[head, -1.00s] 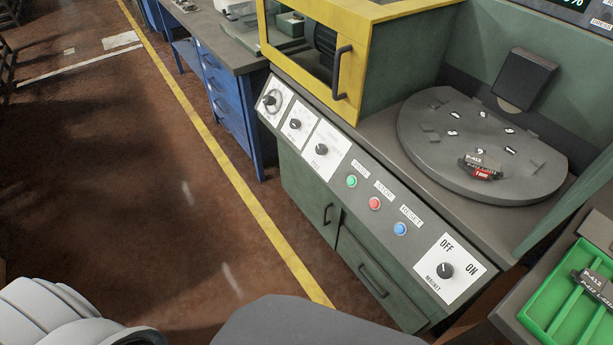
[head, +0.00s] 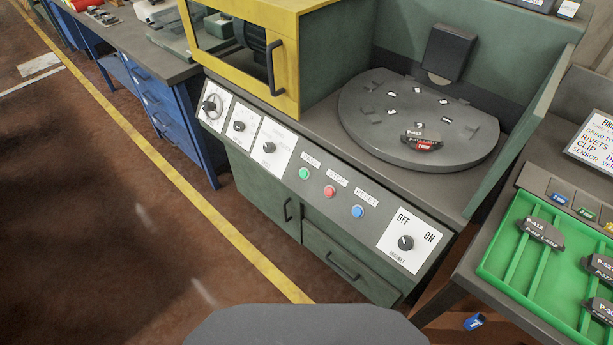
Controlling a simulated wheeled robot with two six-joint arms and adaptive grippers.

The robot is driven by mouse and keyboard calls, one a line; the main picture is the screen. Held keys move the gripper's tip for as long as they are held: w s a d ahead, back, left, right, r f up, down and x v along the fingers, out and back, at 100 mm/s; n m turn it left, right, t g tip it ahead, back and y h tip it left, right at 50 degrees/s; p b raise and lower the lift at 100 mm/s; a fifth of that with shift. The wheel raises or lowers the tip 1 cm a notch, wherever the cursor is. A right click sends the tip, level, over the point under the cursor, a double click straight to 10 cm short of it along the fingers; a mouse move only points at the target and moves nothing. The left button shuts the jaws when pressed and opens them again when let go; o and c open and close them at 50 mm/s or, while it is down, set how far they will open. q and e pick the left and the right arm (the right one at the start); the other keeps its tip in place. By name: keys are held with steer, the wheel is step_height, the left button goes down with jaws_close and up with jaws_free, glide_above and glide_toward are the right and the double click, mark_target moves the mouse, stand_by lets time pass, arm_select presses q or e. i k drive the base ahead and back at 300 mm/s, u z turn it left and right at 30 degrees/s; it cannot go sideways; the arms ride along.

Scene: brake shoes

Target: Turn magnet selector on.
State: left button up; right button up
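The magnet selector (head: 405,243) is a round black knob on a white plate at the right end of the machine's sloped front panel. Its plate is marked OFF at upper left, ON at upper right and MAGNET below. The knob's pointer seems turned toward OFF, though it is small. A brake shoe (head: 421,138) with a red label lies on the round grey magnet table (head: 370,130) behind the panel. Neither of my grippers shows in the head view, and nothing touches the knob.
Green, red and blue buttons (head: 330,191) and three dials (head: 269,147) sit left of the selector. A yellow-framed guard (head: 285,40) stands behind them. At right, a green tray (head: 513,246) holds several brake shoes. The floor at left is clear.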

mark_target(405, 243)
steer(key=z, duration=2.85)
steer(key=k, duration=1.2)
steer(key=u, duration=2.1)
steer(key=i, duration=0.5)
steer(key=z, duration=0.05)
